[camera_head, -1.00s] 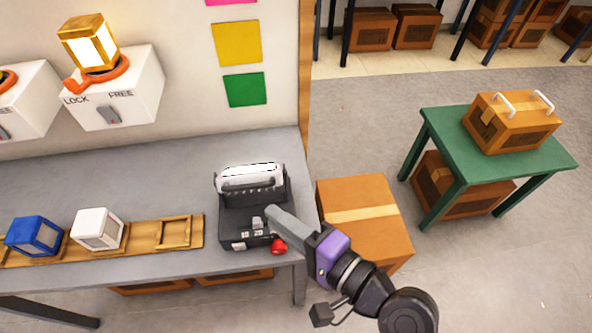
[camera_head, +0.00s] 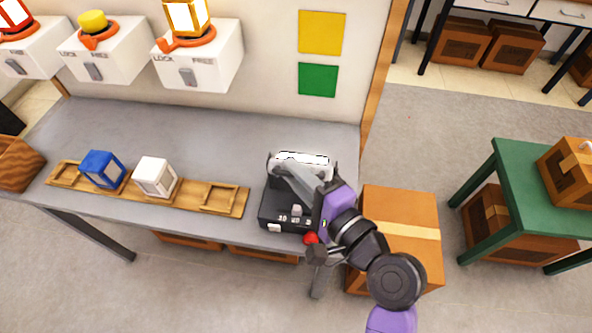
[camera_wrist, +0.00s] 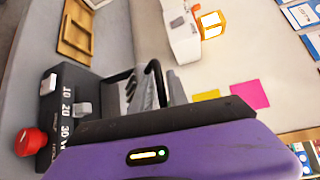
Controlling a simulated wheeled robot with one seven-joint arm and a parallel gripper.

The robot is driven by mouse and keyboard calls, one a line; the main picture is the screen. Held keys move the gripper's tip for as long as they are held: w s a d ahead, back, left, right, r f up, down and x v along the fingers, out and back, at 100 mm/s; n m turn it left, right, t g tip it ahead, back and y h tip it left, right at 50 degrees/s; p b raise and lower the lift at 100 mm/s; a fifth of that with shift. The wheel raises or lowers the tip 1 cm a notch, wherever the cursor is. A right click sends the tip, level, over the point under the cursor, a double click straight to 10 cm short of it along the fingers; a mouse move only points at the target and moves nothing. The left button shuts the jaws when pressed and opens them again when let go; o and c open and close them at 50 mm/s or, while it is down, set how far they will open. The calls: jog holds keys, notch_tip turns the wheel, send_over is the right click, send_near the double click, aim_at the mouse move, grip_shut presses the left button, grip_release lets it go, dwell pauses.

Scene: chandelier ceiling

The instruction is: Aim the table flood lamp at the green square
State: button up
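The table flood lamp stands near the right end of the grey workbench, with a black base (camera_head: 270,212), a red knob (camera_head: 311,238) and a bright white panel (camera_head: 318,159) at its top. Its base also shows at the left of the wrist view (camera_wrist: 75,92). The green square (camera_head: 317,80) is on the wall behind the lamp, below a yellow square (camera_head: 322,33). My gripper (camera_head: 288,170) reaches over the base to the lamp's head and hides part of it. In the wrist view a black handle (camera_wrist: 154,78) stands by the grey fingers. Whether they grip it is unclear.
A wooden rack (camera_head: 236,211) holding a blue cube (camera_head: 102,169) and a white cube (camera_head: 154,176) lies left of the lamp. White switch boxes (camera_head: 205,62) hang on the wall. A cardboard box (camera_head: 412,205) stands beyond the bench's right end, and a green table (camera_head: 520,170) farther right.

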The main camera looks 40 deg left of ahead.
grip_shut()
dwell(1.4)
